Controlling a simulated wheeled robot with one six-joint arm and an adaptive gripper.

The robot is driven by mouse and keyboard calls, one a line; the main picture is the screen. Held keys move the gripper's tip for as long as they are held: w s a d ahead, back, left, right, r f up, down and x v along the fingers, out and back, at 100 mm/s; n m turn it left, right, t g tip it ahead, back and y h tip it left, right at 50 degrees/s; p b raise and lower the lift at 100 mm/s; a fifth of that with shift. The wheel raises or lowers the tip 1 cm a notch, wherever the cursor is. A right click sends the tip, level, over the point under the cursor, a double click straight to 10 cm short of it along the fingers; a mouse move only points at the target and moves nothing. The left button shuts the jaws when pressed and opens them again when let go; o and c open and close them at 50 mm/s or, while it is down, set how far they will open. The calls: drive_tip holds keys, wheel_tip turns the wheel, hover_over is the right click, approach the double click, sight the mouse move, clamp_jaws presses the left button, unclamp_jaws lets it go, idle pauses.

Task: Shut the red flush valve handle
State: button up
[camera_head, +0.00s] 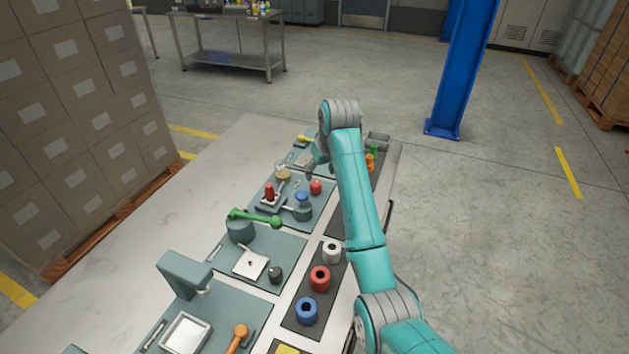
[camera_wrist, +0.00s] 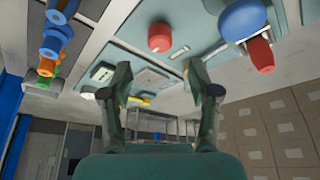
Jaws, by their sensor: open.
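Two red parts stand on a grey-green panel in the head view: a round red knob (camera_head: 315,187) and a red upright grip (camera_head: 269,192) on a small base. I cannot tell for sure which is the flush valve handle. The wrist view, turned upside down, shows the red knob (camera_wrist: 160,37) near the top middle and the red grip (camera_wrist: 260,54) at the upper right. My gripper (camera_wrist: 158,66) is open and empty, its fingers apart and touching neither. In the head view the gripper is partly hidden by my arm, just beyond the red knob.
A blue knob (camera_head: 302,198) stands close to both red parts. A green lever (camera_head: 255,218) lies over a grey cylinder nearer on the table. Red (camera_head: 320,278) and blue (camera_head: 307,310) spools stand on a dark strip. Stacked boxes (camera_head: 70,120) are at left, a blue post (camera_head: 462,70) at right.

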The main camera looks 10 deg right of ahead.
sight(316, 184)
drive_tip(key=x, duration=0.8)
drive_tip(key=c, duration=1.1)
